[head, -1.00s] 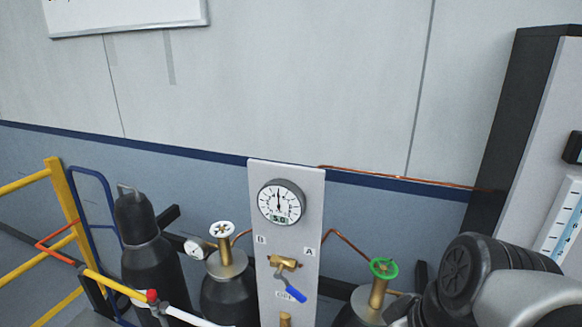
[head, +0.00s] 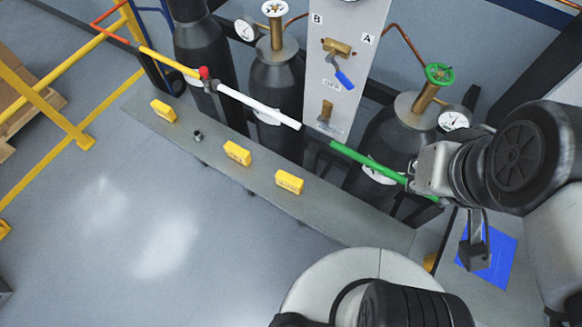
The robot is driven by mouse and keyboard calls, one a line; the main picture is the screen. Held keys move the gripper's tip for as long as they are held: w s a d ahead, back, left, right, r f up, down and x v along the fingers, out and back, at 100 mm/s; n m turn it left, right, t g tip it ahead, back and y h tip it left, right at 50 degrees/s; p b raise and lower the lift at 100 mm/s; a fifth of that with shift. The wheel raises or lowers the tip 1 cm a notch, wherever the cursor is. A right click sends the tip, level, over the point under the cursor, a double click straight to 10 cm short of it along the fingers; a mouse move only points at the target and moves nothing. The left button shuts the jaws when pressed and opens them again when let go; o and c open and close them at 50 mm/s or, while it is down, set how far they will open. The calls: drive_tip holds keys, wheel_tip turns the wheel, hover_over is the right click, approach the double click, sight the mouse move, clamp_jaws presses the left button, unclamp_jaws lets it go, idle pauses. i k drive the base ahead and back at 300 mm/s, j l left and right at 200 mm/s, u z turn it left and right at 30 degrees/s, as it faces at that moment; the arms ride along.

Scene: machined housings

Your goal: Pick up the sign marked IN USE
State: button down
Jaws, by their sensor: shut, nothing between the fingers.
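Three small yellow blocks or signs lie along the grey platform's front edge: a left one (head: 163,111), a middle one (head: 237,153) and a right one (head: 289,182). Any marking on them is too small to read, so I cannot tell which, if any, says IN USE. My gripper (head: 411,178) is at the right, seen from above, shut and empty. It appears close to the right end of a green bar (head: 365,160), and whether they touch is unclear. My gripper is well to the right of the yellow pieces.
Dark gas cylinders (head: 277,85) stand behind a yellow, white and green rail. A grey panel (head: 350,25) carries a brass valve with a blue handle (head: 345,78). A small dark fitting (head: 197,136) sits on the platform. A blue square (head: 487,257) lies at right. Floor at left front is clear.

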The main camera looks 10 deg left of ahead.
sight(285, 180)
drive_tip(key=j+u, duration=0.15)
drive_tip(key=u, duration=0.25)
drive_tip(key=j+u, duration=0.1)
drive_tip(key=u, duration=0.35)
drive_tip(key=i+j+u, duration=0.2)
drive_tip(key=k+j, duration=0.1)
